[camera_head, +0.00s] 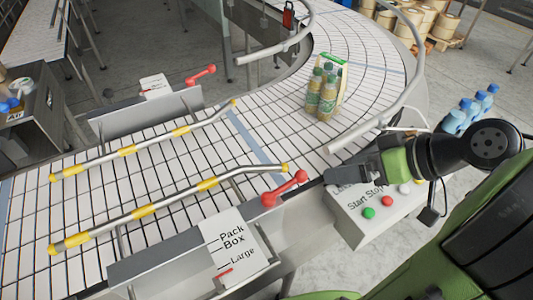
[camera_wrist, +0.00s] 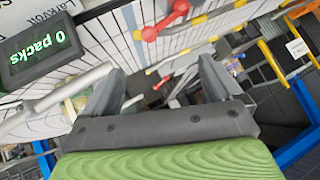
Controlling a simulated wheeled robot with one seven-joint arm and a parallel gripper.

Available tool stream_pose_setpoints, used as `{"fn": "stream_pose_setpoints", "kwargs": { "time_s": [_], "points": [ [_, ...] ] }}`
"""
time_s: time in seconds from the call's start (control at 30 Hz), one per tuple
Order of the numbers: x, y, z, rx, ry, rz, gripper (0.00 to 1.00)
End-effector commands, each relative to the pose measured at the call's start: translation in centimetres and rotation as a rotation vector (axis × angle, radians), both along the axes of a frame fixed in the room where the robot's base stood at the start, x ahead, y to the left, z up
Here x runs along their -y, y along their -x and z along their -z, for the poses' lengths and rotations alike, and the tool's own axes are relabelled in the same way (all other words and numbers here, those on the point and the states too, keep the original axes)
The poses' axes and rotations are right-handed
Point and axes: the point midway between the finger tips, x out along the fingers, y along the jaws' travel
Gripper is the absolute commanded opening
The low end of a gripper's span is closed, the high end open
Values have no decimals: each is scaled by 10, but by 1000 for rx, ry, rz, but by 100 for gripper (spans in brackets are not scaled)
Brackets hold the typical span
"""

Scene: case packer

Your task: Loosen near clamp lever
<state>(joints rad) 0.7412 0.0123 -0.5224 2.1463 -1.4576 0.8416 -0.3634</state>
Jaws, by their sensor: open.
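The near clamp lever (camera_head: 284,188) is a red handle with rounded ends on the near side of the conveyor, by the end of the near guide rail (camera_head: 170,205). A large red lever (camera_wrist: 165,20), seemingly the same one, shows at the top of the wrist view, beyond my fingertips. My gripper (camera_head: 335,174) is just right of the near lever in the head view, apart from it. In the wrist view my gripper (camera_wrist: 165,85) has its fingers spread with nothing held between them. The far clamp lever (camera_head: 200,75) is also red, on the conveyor's far side.
Bottles and a carton (camera_head: 328,88) stand on the conveyor's curve. A button box (camera_head: 372,212) sits below my gripper. A Pack Box sign (camera_head: 232,243) hangs on the near side. A display reading 0 packs (camera_wrist: 40,45) is at left in the wrist view.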

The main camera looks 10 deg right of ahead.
Motion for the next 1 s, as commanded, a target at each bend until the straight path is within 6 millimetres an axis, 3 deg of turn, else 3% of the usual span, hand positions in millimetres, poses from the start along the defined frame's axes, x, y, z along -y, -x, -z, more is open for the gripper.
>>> {"fn": "stream_pose_setpoints", "kwargs": {
  "time_s": [0.17, 0.53, 0.8, 1.0],
  "points": [
    [-1, -2, 8, 2, 2, 1, 92],
    [-26, -26, 46, 3, 2, -2, 92],
    [-63, -60, 85, -1, -3, -4, 92],
    [-79, -78, 105, 0, -2, 0, 92]
  ]
}}
